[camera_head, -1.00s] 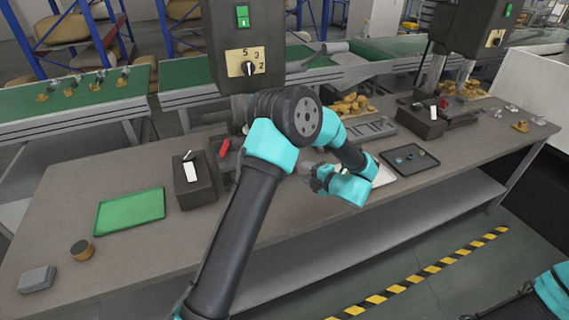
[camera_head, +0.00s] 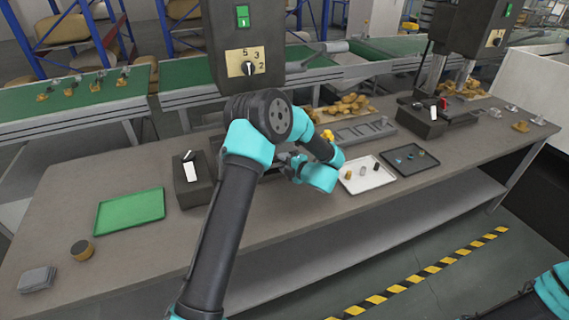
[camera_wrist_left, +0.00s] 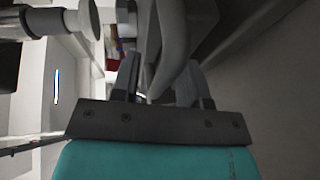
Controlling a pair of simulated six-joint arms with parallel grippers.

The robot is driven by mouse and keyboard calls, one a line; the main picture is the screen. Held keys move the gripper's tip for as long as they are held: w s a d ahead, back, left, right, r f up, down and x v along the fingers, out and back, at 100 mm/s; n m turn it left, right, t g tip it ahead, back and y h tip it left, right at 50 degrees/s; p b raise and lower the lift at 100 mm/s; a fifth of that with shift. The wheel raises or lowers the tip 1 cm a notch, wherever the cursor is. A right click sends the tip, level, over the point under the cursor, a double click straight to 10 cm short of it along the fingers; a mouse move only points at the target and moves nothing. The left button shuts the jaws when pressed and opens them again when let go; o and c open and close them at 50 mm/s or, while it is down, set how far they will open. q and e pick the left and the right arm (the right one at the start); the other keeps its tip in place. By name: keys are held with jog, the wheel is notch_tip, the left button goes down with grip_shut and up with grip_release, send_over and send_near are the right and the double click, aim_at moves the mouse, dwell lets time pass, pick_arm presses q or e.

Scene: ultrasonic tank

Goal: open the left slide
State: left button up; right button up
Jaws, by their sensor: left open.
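My left gripper (camera_head: 288,166) is low over the workbench, in front of the left machine (camera_head: 226,50). In the left wrist view the gripper (camera_wrist_left: 158,80) has its two fingers apart. A grey curved part (camera_wrist_left: 173,40) shows between and beyond the fingers; I cannot tell whether they touch it. The left slide is not clearly visible, as my left arm covers most of the left machine's base. My right gripper is out of view; only a piece of my right arm shows at the lower right corner.
A black switch box (camera_head: 193,184) and green tray (camera_head: 130,212) are left of my arm. A white tray (camera_head: 357,187) with small parts, a black tray (camera_head: 425,167) and a grey slotted rack (camera_head: 352,136) are to the right.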

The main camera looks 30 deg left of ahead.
pick_arm(q)
jog(key=shift+c, duration=0.2)
grip_shut()
dwell(0.3)
